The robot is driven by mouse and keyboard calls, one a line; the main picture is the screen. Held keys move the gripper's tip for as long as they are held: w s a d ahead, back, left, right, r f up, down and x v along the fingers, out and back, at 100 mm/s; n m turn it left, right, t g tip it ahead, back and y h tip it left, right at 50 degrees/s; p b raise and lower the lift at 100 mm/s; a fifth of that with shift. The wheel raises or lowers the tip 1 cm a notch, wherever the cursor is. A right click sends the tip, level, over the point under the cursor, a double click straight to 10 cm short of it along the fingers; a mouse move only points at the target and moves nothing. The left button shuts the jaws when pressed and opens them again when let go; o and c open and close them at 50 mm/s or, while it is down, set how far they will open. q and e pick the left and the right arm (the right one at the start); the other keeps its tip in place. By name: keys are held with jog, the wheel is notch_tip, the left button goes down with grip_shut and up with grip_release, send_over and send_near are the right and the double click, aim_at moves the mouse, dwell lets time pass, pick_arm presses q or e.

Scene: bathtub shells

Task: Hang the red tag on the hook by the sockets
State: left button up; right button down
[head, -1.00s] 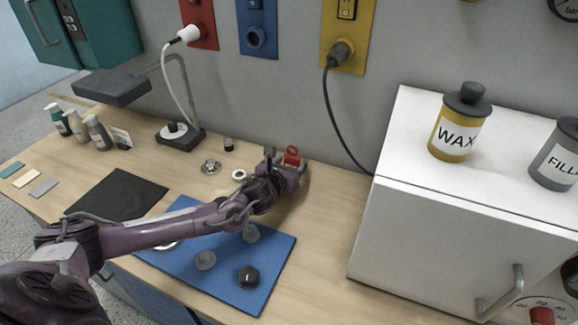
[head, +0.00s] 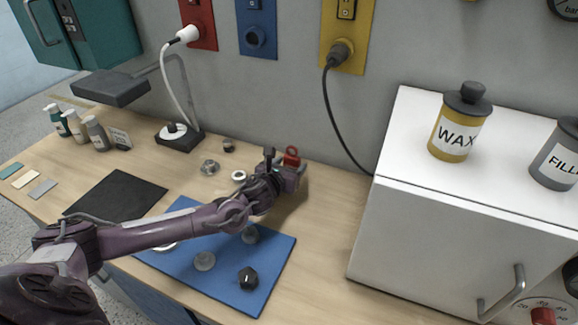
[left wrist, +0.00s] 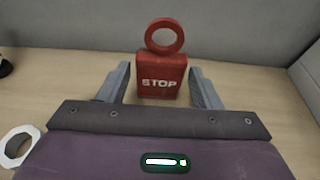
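The red tag (head: 291,156) stands upright on the bench near the wall, its ring on top. In the left wrist view the tag (left wrist: 161,76) reads STOP. My left gripper (head: 283,166) is low over the bench at the tag. In the left wrist view its two grey fingers (left wrist: 160,84) are open, one on each side of the tag, with a gap on both sides. The sockets are on a red panel (head: 199,28), a blue panel (head: 256,18) and a yellow panel (head: 349,18) on the wall. I cannot make out a hook. My right gripper is not in view.
A white cabinet (head: 440,235) stands to the right, with a wax can (head: 454,125) on it. A blue mat (head: 200,280) with small parts lies under my left arm. A black cord hangs behind the tag's right.

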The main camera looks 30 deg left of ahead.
pick_arm(q)
jog(key=c, duration=0.8)
notch_tip(320, 180, up, 6)
jog(key=p, duration=0.4)
